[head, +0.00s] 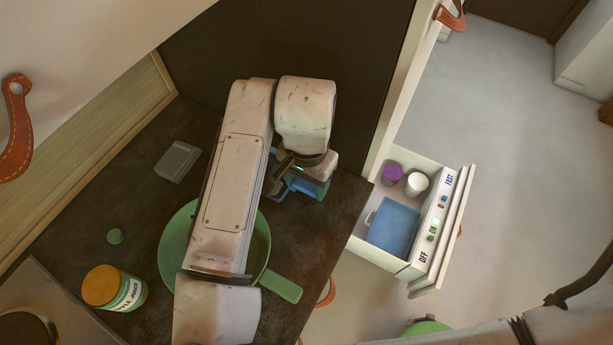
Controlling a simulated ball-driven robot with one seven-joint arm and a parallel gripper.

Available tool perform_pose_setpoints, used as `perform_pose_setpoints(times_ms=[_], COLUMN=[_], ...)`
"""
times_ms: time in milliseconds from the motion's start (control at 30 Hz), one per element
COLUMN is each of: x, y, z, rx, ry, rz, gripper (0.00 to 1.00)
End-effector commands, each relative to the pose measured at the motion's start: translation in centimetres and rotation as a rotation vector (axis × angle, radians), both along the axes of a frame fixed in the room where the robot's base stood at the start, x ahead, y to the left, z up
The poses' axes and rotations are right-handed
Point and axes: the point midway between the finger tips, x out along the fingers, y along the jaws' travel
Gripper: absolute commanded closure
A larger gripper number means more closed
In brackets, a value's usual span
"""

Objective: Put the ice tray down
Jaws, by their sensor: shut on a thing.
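My gripper (291,178) is over the right part of the dark counter, at the end of my arm, and is partly hidden by it. It is shut on a blue thing (311,188), which seems to be the ice tray. Only its edges show beside and below the gripper. I cannot tell whether it touches the counter.
A green pan (284,286) sits under my arm. An open drawer (413,270) at right holds a purple cup, a white cup and a blue container (393,228).

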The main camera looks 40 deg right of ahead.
Motion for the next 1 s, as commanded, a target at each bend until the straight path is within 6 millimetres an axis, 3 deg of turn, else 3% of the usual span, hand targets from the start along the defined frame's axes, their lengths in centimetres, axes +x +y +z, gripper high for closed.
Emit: perform_pose_setpoints(times_ms=[333, 367, 600, 1000], x=[0.0, -0.01, -0.01, 0.06], y=[-0.02, -0.02, -0.01, -0.02], z=[-0.42, -0.42, -0.31, 0.56], rx=[-0.001, 0.0, 0.0, 0.0], ry=[0.0, 0.0, 0.0, -0.002], rz=[0.0, 0.0, 0.0, 0.0], gripper=[0.72, 0.38, 0.15, 0.14])
